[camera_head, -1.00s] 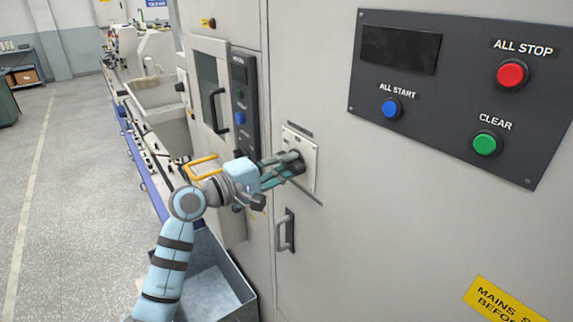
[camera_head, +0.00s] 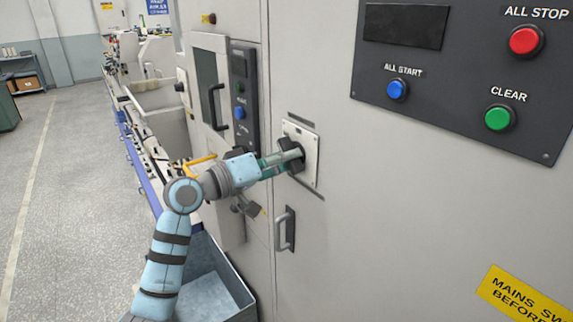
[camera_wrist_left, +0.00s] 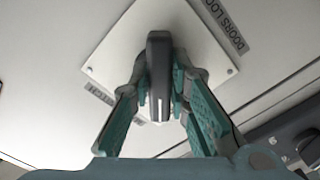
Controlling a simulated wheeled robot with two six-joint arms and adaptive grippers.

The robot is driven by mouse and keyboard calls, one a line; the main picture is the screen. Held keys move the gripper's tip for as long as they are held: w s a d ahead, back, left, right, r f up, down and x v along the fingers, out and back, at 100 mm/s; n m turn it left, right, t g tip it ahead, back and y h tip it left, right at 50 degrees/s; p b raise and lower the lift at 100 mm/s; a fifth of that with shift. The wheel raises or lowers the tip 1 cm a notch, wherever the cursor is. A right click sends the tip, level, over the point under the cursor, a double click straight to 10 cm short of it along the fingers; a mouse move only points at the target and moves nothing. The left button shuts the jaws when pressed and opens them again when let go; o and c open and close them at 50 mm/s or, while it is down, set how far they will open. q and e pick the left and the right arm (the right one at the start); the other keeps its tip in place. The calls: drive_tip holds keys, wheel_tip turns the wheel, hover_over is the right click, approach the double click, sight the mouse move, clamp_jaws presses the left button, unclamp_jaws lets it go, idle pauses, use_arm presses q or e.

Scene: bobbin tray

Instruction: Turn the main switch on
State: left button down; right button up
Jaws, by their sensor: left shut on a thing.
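The main switch is a dark bar-shaped handle (camera_wrist_left: 158,65) on a square pale plate (camera_wrist_left: 115,65) fixed to the grey cabinet front. In the head view the plate (camera_head: 312,150) shows beside the gripper, with the handle partly hidden by the fingers. My left gripper (camera_head: 292,158) reaches in from the left and is shut on the handle. In the left wrist view its teal fingers (camera_wrist_left: 160,95) lie on both sides of the handle. The handle stands diagonal to the plate's edges. My right gripper is not in view.
A dark panel (camera_head: 450,115) with red, blue and green buttons is at the upper right. A door handle (camera_head: 286,230) sits below the switch. A yellow label (camera_head: 515,295) is at the lower right. A grey-blue bin (camera_head: 235,285) stands below my arm.

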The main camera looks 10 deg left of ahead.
use_arm(q)
drive_tip(key=m+b, duration=0.3)
drive_tip(key=m, duration=0.2)
drive_tip(key=shift+f, duration=0.2)
drive_tip(key=shift+w+a+r+m+b, duration=0.1)
drive_tip(key=shift+m+b, duration=0.7)
drive_tip(key=shift+m, duration=1.2)
drive_tip(key=c, duration=1.5)
unclamp_jaws()
drive_tip(key=v, duration=1.2)
